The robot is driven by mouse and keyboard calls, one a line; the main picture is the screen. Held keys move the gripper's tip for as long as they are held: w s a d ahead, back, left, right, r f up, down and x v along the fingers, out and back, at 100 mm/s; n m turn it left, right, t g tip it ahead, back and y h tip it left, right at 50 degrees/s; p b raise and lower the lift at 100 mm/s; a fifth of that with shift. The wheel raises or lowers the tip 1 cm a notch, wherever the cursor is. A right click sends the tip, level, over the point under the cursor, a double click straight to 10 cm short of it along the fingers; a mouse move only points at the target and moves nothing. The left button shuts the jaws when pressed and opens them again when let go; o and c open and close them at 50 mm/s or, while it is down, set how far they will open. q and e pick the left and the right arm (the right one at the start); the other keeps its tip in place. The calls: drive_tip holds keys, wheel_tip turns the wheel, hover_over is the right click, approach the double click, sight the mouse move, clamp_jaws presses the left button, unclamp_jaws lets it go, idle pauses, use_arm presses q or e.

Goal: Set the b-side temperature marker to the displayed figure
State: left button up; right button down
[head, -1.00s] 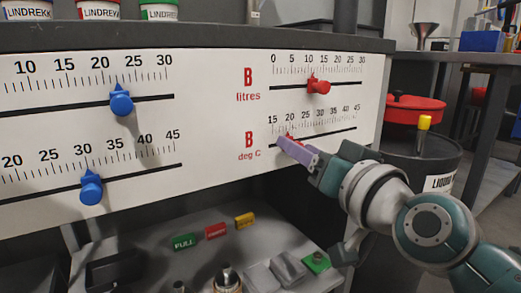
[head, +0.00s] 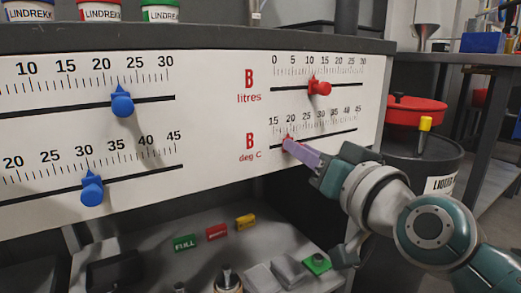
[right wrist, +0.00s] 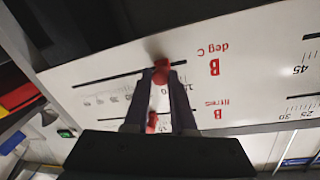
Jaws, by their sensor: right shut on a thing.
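The B deg C scale (head: 318,127) is on the white panel, with figures from 15 to 45. Its red marker (head: 287,140) sits on the black slot near the scale's left end, at about 20; the gripper partly covers it. My right gripper (head: 290,144) reaches in from the right and is shut on this marker. The right wrist view shows the red marker (right wrist: 160,70) between the two finger ends. The B litres marker (head: 319,87), also red, stands above, a little past 10. My left gripper is not in view. No separately displayed target figure is readable.
Two blue markers (head: 122,103) (head: 91,190) sit on the left scales. Below the panel, a grey shelf holds green, red and yellow tags (head: 217,232) and other small items. A dark drum (head: 432,165) and a red funnel-like pan (head: 412,112) stand at the right.

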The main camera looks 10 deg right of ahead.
idle(0.5)
drive_tip(key=d+b, duration=0.1)
drive_tip(key=d, duration=0.1)
drive_tip(key=w+d+b, duration=0.1)
drive_tip(key=d, duration=0.1)
drive_tip(key=w+d+b, duration=0.1)
drive_tip(key=d, duration=0.1)
drive_tip(key=shift+w+f, duration=0.1)
drive_tip(key=shift+f, duration=0.05)
drive_tip(key=shift+w+d, duration=0.1)
drive_tip(key=shift+d, duration=0.15)
drive_tip(key=shift+a, duration=0.1)
drive_tip(key=c, duration=0.8)
unclamp_jaws()
drive_tip(key=shift+o, duration=0.2)
